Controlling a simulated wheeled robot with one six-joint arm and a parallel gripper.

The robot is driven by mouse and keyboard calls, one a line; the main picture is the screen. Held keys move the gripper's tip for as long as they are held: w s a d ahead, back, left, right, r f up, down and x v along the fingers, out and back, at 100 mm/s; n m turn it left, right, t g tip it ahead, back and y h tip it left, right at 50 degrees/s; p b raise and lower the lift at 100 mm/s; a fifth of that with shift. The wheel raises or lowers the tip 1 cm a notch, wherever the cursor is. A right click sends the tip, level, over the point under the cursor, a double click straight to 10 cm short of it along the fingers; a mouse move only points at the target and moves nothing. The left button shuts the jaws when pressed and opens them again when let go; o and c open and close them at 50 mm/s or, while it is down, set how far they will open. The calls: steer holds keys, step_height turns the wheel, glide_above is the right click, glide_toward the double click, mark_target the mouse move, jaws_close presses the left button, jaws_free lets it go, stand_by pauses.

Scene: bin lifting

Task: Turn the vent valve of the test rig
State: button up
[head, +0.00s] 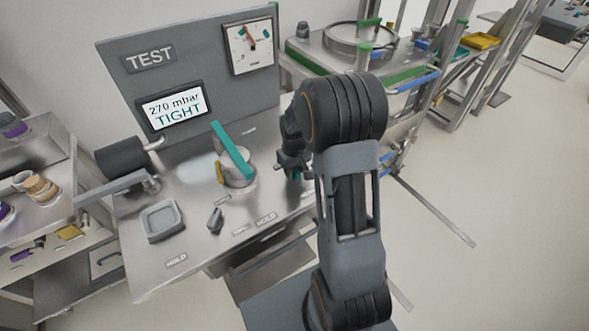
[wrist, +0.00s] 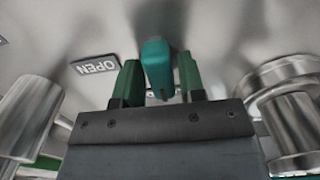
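In the wrist view the two green fingers of my gripper (wrist: 159,78) stand on either side of a teal handle (wrist: 157,62), which looks like the vent valve's. The fingers are apart, with narrow gaps beside the handle, so I take the gripper as open around it. A label reading OPEN (wrist: 95,65) lies upside down to the left. In the head view my gripper (head: 291,168) is at the right side of the rig top (head: 195,235). My arm hides the valve handle there.
A long teal lever (head: 232,150) stands on a round fixture left of my gripper. The display (head: 173,108) reads 270 mbar TIGHT, below a dial gauge (head: 248,45). A grey tray (head: 162,221) lies at front left. Metal cylinders stand left (wrist: 30,112) and right (wrist: 292,115) of my fingers.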

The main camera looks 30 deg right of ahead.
steer(key=c, duration=0.6)
steer(key=shift+m, duration=0.3)
steer(key=m+b, duration=0.1)
steer(key=m, duration=0.2)
steer(key=shift+m, duration=0.4)
steer(key=m, duration=0.4)
steer(key=shift+m+b, duration=0.3)
steer(key=shift+b, duration=0.1)
steer(key=m, duration=0.4)
steer(key=m+b, duration=0.1)
steer(key=m, duration=0.3)
steer(key=shift+m, duration=0.3)
